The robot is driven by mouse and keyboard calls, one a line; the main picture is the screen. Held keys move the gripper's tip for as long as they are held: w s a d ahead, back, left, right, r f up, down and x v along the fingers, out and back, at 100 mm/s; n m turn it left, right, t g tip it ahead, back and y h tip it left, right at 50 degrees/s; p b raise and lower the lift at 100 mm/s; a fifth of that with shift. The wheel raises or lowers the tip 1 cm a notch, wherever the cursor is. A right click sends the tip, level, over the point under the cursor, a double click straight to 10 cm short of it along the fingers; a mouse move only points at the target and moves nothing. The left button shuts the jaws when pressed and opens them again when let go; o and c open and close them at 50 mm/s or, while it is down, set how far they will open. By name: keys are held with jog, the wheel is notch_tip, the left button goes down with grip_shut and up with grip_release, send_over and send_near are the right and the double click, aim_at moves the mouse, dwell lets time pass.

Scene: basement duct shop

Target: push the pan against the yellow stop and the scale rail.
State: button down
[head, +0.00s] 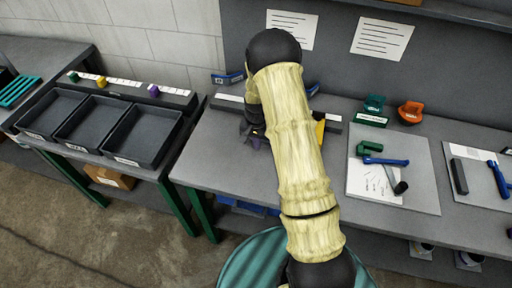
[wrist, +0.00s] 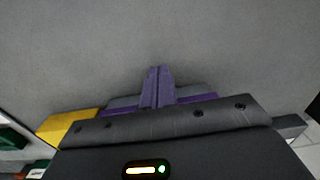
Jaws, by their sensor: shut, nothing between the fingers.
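My gripper (wrist: 157,72) shows in the wrist view as two purple fingers pressed together, pointing at the bare grey bench top. In the head view my gripper (head: 256,142) is partly hidden at the left of my forearm, in front of the rail. The yellow stop (head: 320,130) shows just right of the forearm; in the wrist view the yellow stop (wrist: 65,126) is at lower left. The scale rail (head: 230,98) runs along the back of the bench, its middle hidden by my arm. I cannot make out the pan for certain; my arm and gripper cover that area.
Blue-handled tools (head: 228,78) lie behind the rail. At right are a board (head: 425,175) with green and blue tools, a green holder (head: 373,104) and an orange one (head: 411,111). Black trays (head: 135,130) stand on the left bench. The bench front left of my arm is clear.

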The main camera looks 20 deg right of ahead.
notch_tip(320, 180, up, 10)
jog(key=b, duration=0.2)
jog(key=shift+s+a, duration=0.2)
jog(key=shift+s, duration=0.1)
jog(key=s+a+r+n+t, duration=0.1)
jog(key=s+r+n, duration=0.2)
jog(key=s, duration=0.7)
jog(key=s+a+r+n+t, duration=0.1)
jog(key=s+a+r+n, duration=0.1)
jog(key=s+r, duration=0.4)
jog(key=s+n, duration=0.1)
jog(key=s, duration=0.4)
jog(key=shift+s+a+t, duration=0.15)
jog(key=shift+a+t, duration=0.1)
jog(key=shift+t, duration=0.05)
